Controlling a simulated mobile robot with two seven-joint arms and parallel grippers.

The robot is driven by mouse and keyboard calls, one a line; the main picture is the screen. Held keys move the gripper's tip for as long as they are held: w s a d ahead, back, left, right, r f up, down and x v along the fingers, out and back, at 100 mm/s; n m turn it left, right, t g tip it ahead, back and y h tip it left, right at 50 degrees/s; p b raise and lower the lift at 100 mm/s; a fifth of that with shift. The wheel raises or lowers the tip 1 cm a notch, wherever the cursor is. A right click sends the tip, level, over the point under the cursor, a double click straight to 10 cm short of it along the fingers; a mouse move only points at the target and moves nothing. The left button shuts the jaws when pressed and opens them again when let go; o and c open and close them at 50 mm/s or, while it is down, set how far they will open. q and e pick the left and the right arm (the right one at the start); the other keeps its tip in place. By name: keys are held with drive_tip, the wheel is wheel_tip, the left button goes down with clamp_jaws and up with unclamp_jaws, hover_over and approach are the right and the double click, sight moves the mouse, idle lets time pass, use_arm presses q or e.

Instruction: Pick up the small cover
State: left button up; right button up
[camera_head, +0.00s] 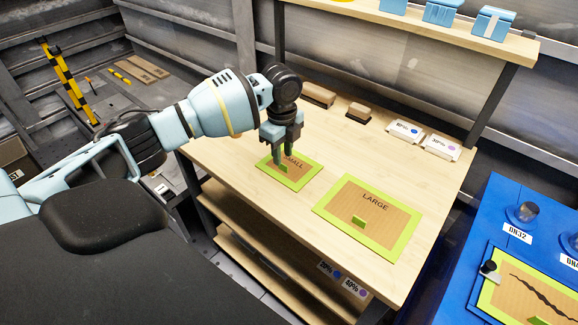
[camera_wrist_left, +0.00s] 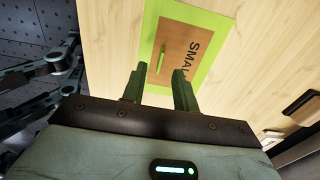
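The small cover (camera_head: 301,167) lies flat on the wooden table. It is a brown panel with a lime-green border, the word SMALL and a small green upright handle (camera_head: 283,168). My left gripper (camera_head: 280,161) points down over its left part, fingers apart, close to the handle. In the left wrist view the small cover (camera_wrist_left: 188,43) lies beyond the open fingers (camera_wrist_left: 158,88). Its handle (camera_wrist_left: 161,60) shows in line with the gap between them, apart from both. The fingers hold nothing. My right gripper is not in view.
The large cover (camera_head: 389,213) lies to the right on the same table (camera_head: 250,146). Small boxes and labelled cards (camera_head: 404,131) line the back edge. A shelf (camera_head: 440,33) with blue boxes is above. A blue bench (camera_head: 487,215) stands at the right.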

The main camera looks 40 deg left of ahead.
sight(283, 162)
use_arm(q)
drive_tip(key=shift+f, duration=1.95)
drive_tip(key=shift+c, duration=0.3)
clamp_jaws()
